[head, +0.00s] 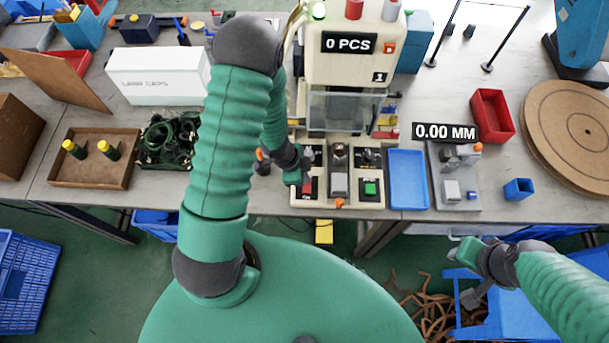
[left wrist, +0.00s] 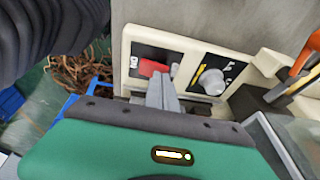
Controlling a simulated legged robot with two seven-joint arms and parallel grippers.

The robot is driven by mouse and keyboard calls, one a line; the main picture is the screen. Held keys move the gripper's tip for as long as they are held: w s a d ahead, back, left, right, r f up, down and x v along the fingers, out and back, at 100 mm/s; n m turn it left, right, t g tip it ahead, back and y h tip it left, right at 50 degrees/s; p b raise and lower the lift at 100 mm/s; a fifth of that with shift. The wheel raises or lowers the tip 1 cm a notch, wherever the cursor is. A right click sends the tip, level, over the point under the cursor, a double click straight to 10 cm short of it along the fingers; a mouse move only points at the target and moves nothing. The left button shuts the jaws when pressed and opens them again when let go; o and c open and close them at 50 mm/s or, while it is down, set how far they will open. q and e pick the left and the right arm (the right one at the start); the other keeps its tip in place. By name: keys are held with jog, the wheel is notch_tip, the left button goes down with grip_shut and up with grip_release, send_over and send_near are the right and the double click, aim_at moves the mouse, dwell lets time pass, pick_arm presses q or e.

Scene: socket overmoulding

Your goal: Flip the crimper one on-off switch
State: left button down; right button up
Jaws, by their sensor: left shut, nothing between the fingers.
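The crimper one (head: 352,60) is a cream machine marked "1", with a "0 PCS" display and a lit green lamp on top. Its red switch (head: 308,187) sits on the left of the front control base. It also shows in the left wrist view (left wrist: 152,68), partly covered by my fingers. My left gripper (head: 302,174) is shut and empty, with its fingertips right at the red switch. In the left wrist view the closed grey fingers (left wrist: 162,88) overlap its lower edge; I cannot tell whether they touch. My right gripper (head: 467,272) is off the table's front edge at lower right; its jaw state is unclear.
A grey knob (left wrist: 211,80) is beside the switch. A green button (head: 370,188) is to its right on the base. A blue tray (head: 407,180) and a gauge reading "0.00 MM" (head: 445,132) stand right of the machine. A white box (head: 155,78) is at left.

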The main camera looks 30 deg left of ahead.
pick_arm(q)
jog(key=shift+a+f, duration=0.15)
jog(key=shift+a, duration=0.05)
pick_arm(e)
jog(key=shift+a, duration=0.3)
pick_arm(q)
jog(key=shift+d, duration=0.15)
pick_arm(e)
jog(key=shift+d, duration=0.15)
